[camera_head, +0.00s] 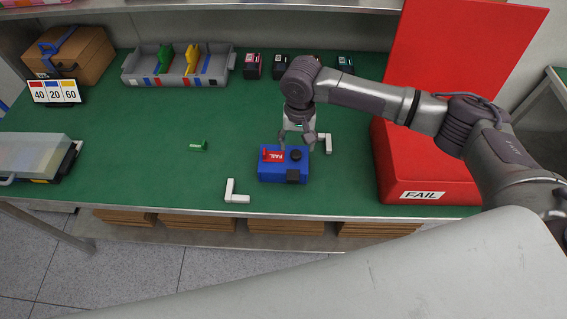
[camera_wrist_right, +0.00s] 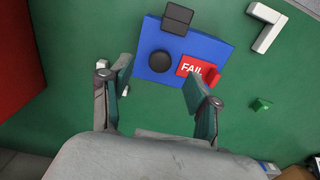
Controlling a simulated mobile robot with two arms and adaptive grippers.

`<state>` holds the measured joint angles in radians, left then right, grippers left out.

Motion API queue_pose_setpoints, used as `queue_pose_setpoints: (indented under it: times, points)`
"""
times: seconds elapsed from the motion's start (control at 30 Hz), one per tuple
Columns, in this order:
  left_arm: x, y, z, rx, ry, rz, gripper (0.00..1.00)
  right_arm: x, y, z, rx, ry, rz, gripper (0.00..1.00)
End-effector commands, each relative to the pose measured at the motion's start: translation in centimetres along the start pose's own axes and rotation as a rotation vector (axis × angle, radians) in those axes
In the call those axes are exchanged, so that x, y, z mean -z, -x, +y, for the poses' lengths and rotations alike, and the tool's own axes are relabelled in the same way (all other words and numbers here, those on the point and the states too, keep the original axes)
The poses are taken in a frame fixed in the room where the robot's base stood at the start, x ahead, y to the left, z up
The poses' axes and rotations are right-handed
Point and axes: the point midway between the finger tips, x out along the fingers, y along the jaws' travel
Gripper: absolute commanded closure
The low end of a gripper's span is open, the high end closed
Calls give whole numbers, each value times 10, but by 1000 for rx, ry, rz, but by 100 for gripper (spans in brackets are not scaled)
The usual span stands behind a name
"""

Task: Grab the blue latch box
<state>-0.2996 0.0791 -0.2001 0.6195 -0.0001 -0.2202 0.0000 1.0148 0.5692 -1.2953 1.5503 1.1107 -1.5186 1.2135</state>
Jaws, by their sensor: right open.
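The blue latch box (camera_head: 284,174) sits on the green table mat near the front edge, between two white corner brackets. It has a red FAIL tag, a black round knob and a black latch on it. It also shows in the right wrist view (camera_wrist_right: 215,52). My right gripper (camera_head: 298,143) is at the back side of the box. In the right wrist view my right gripper (camera_wrist_right: 156,85) is open, its fingers spread with the near part of the box between and ahead of them. Nothing is held. My left gripper is not in view.
White brackets (camera_head: 235,192) lie beside the box. A red bin marked FAIL (camera_head: 425,170) stands to the right. A small green piece (camera_head: 198,146) lies to the left. A grey divided tray (camera_head: 140,72) and black-and-red boxes line the back.

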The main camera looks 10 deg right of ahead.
Motion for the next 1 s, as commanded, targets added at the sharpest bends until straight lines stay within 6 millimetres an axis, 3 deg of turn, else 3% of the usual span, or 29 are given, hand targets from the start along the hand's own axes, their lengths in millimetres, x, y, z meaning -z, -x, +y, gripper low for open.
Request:
queue_pose_setpoints:
  times: [0.23, 0.53, 0.9, 1.0]
  points:
    - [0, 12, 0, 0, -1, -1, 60, 3, -34, -1, -3, 0, -1, 39]
    - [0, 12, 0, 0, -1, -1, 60, 4, -40, -1, -1, 1, 0, 39]
    - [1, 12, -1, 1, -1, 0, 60, 4, -39, -1, -1, 0, 0, 100]
    - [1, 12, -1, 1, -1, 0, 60, 4, -39, -1, -1, 0, 0, 100]
